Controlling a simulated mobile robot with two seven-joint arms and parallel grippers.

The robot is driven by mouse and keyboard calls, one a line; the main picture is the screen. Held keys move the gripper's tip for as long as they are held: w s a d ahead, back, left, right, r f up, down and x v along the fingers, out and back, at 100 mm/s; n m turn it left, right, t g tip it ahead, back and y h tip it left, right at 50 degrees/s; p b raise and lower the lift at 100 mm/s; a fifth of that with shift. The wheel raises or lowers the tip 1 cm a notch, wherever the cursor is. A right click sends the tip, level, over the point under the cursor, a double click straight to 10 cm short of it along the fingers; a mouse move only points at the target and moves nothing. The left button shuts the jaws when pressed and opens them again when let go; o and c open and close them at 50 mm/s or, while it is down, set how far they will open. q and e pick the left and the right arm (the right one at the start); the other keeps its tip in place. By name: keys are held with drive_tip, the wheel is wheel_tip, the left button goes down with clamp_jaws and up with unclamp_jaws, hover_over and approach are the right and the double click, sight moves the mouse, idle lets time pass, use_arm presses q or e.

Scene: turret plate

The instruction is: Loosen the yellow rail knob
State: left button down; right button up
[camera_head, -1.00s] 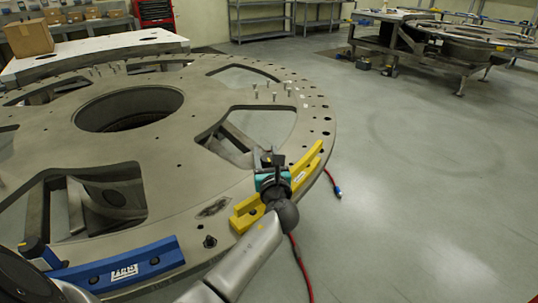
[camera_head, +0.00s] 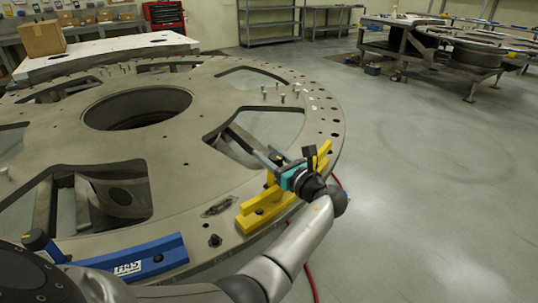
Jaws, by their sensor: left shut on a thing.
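The yellow rail (camera_head: 262,209) lies along the near right rim of the round grey turret plate (camera_head: 178,197). My left gripper (camera_head: 273,160) is over the middle of this rail, with its fingers pointing up and left. It is shut on the yellow rail knob, which is mostly hidden by the gripper and its teal and black wrist. My left forearm comes in from the bottom and covers part of the rail's outer side. My right gripper is out of view.
A blue rail (camera_head: 140,261) with a dark-ended knob (camera_head: 38,241) sits on the near left rim. Small pins stand on the plate near its right edge. A red hose (camera_head: 312,284) hangs beside the plate. Open floor (camera_head: 430,200) lies to the right.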

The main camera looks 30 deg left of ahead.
use_arm(q)
drive_tip(key=shift+c, duration=1.8)
unclamp_jaws()
